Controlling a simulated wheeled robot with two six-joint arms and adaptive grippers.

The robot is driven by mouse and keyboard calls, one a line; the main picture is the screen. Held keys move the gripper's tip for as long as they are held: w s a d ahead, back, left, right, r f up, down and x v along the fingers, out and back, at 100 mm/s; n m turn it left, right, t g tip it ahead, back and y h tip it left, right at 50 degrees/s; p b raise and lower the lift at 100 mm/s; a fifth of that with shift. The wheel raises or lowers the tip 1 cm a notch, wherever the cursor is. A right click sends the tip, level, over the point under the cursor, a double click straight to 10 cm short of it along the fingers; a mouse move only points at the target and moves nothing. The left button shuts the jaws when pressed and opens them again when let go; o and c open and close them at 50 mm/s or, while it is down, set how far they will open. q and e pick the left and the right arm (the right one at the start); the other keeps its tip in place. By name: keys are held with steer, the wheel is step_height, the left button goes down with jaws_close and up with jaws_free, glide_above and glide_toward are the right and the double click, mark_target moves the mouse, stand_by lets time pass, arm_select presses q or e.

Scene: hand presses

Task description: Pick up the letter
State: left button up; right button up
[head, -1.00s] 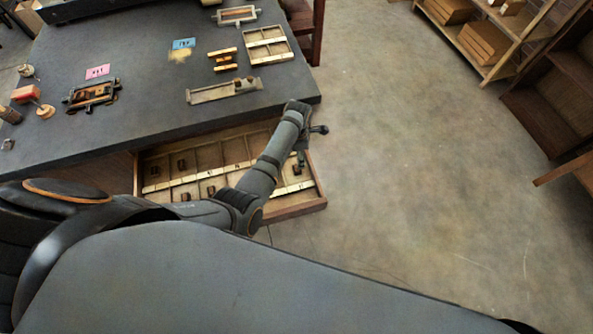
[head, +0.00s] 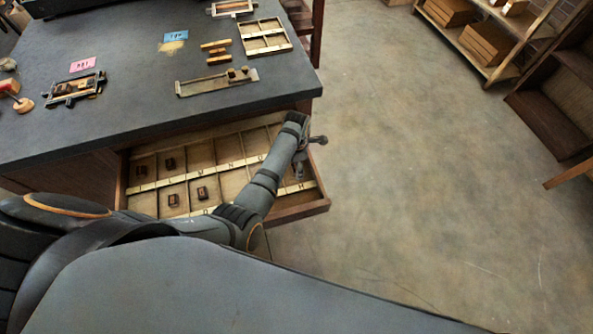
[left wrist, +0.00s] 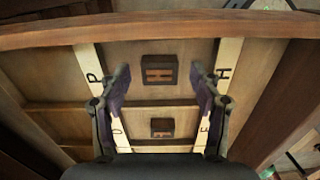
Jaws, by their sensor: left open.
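In the left wrist view, a dark letter block (left wrist: 159,70) with a raised shape like an H lies in a drawer compartment. A second dark block (left wrist: 162,128) lies in the neighbouring compartment. My left gripper (left wrist: 160,78) is open over the drawer, one finger on each side of the first block, with visible gaps. I cannot tell its exact height above the block. In the head view, my left gripper (head: 299,168) points down into the drawer's right end, and my arm hides the compartments there. My right gripper is not in view.
The open drawer (head: 310,208) has lettered strips and several blocks, such as one at its left (head: 141,170). The dark tabletop (head: 120,125) overhangs it, holding a composing stick (head: 215,83), a divided tray (head: 265,50) and a small press (head: 72,92).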

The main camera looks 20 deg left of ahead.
arm_select(q)
steer(key=c, duration=0.9)
steer(key=shift+r, duration=0.1)
steer(key=shift+c, duration=0.2)
